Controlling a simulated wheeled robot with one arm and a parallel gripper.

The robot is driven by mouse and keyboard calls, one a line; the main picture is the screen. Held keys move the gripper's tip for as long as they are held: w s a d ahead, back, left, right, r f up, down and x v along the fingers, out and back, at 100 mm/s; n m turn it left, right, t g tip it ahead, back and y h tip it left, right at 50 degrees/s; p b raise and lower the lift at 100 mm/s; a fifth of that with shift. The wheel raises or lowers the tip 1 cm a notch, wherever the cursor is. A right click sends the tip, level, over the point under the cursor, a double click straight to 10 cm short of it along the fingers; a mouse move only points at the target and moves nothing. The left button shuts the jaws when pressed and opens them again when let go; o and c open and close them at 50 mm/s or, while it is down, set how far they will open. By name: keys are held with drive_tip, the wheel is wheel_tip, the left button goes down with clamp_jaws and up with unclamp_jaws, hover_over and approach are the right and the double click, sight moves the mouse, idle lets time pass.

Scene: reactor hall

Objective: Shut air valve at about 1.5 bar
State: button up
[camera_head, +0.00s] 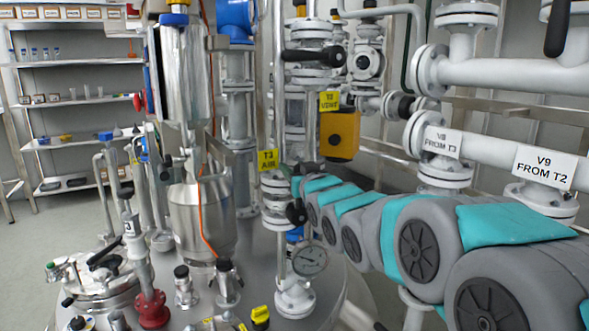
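The yellow tag "T3 AIR" (267,160) hangs on a white vertical pipe in the middle of the view. Just below and right of it is the air valve (276,205), with a black handle (297,211). A round pressure gauge (309,261) with a pale dial sits below the valve; its needle is too small to read. My grey and teal arm reaches in from the lower right. Its end, my gripper (299,187), is at the valve, close above the black handle. The fingers are mostly hidden, so I cannot tell whether they touch the handle.
A yellow "VENT" tag (329,101) and a yellow box (342,135) are behind the arm. Pipes tagged "V8 FROM T3" (442,142) and "V9 FROM T2" (545,167) run above it. A steel canister (202,217) stands left of the valve. Shelves (75,103) line the left wall.

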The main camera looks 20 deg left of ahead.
clamp_jaws()
idle(1.1)
